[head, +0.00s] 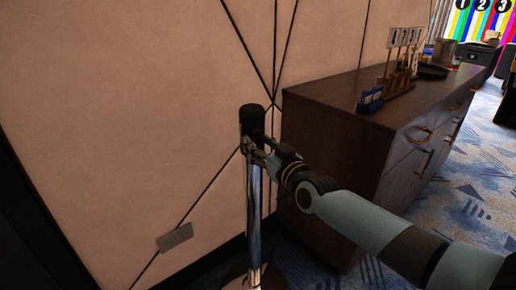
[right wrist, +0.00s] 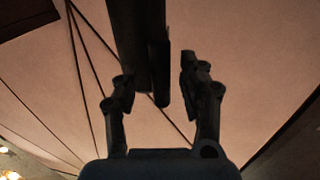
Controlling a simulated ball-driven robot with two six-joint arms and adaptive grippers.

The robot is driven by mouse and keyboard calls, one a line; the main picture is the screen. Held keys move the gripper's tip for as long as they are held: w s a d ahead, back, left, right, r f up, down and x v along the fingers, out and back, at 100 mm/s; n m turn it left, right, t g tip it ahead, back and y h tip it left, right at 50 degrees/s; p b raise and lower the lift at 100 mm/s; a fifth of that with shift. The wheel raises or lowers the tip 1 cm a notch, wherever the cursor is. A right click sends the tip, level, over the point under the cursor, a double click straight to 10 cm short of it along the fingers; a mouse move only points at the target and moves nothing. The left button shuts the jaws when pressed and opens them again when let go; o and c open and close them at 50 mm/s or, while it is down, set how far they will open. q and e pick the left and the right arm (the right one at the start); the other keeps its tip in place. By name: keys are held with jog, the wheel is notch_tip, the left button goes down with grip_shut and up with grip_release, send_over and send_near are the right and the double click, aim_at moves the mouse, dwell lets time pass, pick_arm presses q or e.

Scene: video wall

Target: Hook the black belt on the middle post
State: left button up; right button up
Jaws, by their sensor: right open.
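A chrome post (head: 254,205) with a black head (head: 253,118) stands upright in front of the panelled wall. It is the only post in the head view, so I cannot tell whether it is the middle one. My right gripper (head: 257,149) is at the post, just below the black head. In the right wrist view my right gripper (right wrist: 157,75) is open, its fingers on either side of a dark upright shape (right wrist: 127,45). I cannot tell whether that shape is post or belt, or whether the fingers touch it. No black belt can be made out. My left gripper is not in view.
A dark wood cabinet (head: 340,125) stands right of the post, with a blue block (head: 371,99) and small stands on top. A beige wall (head: 130,90) with a small plate (head: 175,238) is behind the post. Patterned carpet (head: 470,205) lies open at the right.

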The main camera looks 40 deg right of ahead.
jog(key=shift+w, duration=0.45)
jog(key=shift+c, duration=0.4)
grip_shut()
